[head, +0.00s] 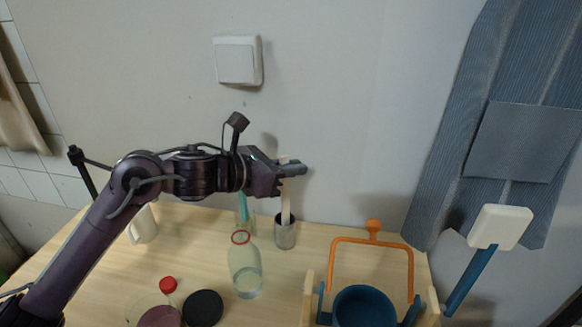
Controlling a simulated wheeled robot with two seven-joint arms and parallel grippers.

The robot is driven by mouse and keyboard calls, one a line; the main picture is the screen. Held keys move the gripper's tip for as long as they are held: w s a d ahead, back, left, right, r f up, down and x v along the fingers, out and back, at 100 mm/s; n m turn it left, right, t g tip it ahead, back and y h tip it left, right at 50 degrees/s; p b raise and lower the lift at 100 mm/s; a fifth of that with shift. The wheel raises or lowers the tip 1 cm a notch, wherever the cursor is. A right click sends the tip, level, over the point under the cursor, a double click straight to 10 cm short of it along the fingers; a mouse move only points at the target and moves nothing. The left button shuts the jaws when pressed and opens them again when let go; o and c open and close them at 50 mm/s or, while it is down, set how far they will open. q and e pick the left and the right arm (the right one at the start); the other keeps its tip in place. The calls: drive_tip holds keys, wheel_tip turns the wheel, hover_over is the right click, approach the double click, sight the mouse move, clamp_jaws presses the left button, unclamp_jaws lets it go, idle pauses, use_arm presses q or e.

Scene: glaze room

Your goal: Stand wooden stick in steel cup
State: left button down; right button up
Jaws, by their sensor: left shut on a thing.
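A pale wooden stick (286,206) hangs nearly upright below my left gripper (296,170). My left gripper is shut on the upper part of the stick, and its fingers hide part of it. The steel cup (285,236) stands upright on the table behind and to the right of the glass bottle. The stick's lower end reaches the cup's mouth and appears to be inside it; how deep, I cannot tell. My right gripper is not in view.
A clear bottle (245,270) with a red rim stands left of the cup. A white mug (143,226), black disc (203,308), red cap (168,284), blue bowl (363,308) and orange frame (372,241) share the wooden table (90,262). A white-headed tool (500,227) rises at right.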

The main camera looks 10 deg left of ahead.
use_arm(q)
drive_tip(key=c, duration=1.5)
unclamp_jaws()
drive_tip(key=shift+o, duration=0.2)
drive_tip(key=b+v, duration=0.2)
drive_tip(key=v, duration=0.5)
drive_tip(key=shift+s+a+r, duration=0.15)
drive_tip(key=shift+s+a, duration=0.15)
